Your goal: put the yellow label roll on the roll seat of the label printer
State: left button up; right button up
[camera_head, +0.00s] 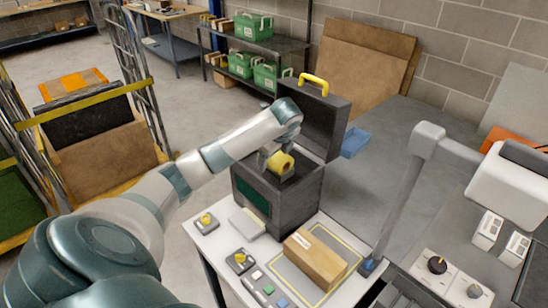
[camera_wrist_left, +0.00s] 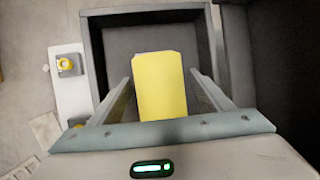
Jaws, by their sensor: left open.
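The yellow label roll (camera_head: 283,162) shows at the open top of the dark grey label printer (camera_head: 302,196), whose lid (camera_head: 318,122) stands raised. My left gripper (camera_head: 275,160) reaches down over the printer's opening, at the roll. In the left wrist view the roll (camera_wrist_left: 161,85) lies between the two fingers of my left gripper (camera_wrist_left: 160,88), with a narrow gap on each side. The fingers are open. The printer's walls (camera_wrist_left: 150,14) frame the roll there. The roll seat is hidden, and I cannot tell whether the roll touches it. My right gripper is out of view.
The printer stands on a white table with a brown box (camera_head: 316,258) and small panels with yellow knobs (camera_head: 239,258) in front. A grey post (camera_head: 402,200) rises to the right. A blue tray (camera_head: 355,142) lies behind. A cart with cartons (camera_head: 100,160) stands left.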

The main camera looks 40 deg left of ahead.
aim_at(277, 155)
pick_arm(q)
jog(key=shift+r, duration=0.1)
jog(key=shift+s+d+r+b, duration=0.1)
jog(key=shift+d+r+b, duration=0.1)
jog(key=shift+r+b, duration=0.25)
jog(key=b+v, duration=0.2)
jog(key=v, duration=0.3)
jog(key=shift+r, duration=0.25)
jog(key=v, duration=0.3)
jog(key=shift+d+r+p, duration=0.1)
jog(key=shift+r+p, duration=0.2)
jog(key=shift+r, duration=0.1)
jog(key=shift+v, duration=0.8)
jog(key=shift+s+d, duration=0.1)
